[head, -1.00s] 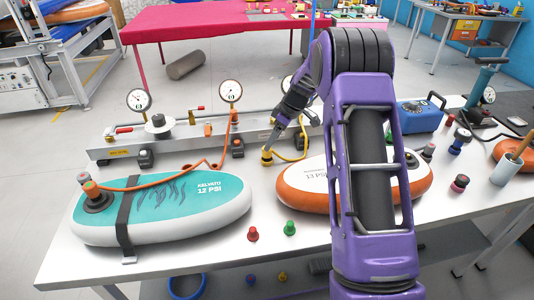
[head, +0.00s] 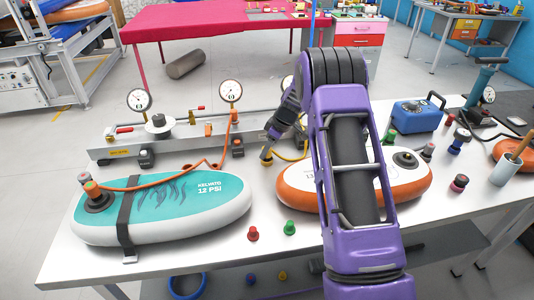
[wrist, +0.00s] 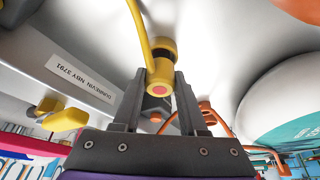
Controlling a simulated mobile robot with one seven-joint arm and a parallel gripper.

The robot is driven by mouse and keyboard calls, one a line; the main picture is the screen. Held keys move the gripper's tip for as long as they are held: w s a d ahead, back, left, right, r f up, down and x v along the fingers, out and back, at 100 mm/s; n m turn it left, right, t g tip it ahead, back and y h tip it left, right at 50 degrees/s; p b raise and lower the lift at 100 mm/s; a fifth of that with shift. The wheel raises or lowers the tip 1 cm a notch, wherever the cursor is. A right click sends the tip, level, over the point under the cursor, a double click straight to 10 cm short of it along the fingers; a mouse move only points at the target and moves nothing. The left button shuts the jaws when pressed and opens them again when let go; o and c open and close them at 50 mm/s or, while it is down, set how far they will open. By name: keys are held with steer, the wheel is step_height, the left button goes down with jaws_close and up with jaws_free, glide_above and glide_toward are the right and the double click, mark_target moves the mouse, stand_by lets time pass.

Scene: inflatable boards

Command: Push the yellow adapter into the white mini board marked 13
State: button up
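The white mini board (head: 350,197) with an orange rim lies at the middle right of the table, its "13" marking partly hidden behind my arm. Its dark round valve (head: 405,159) shows at its right end. The yellow adapter (head: 266,162) is on the table left of this board, with a yellow hose attached. My gripper (head: 268,153) reaches down to it from above. In the wrist view the adapter (wrist: 160,75) sits between my fingertips (wrist: 161,82), with both fingers against its sides.
A teal board (head: 165,213) with an orange hose lies at the left under a black strap. A gauge bench (head: 115,154) stands behind. Red (head: 253,234) and green (head: 290,228) caps stand at the front. A blue case (head: 415,113) is at the back right.

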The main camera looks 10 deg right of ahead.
jaws_close()
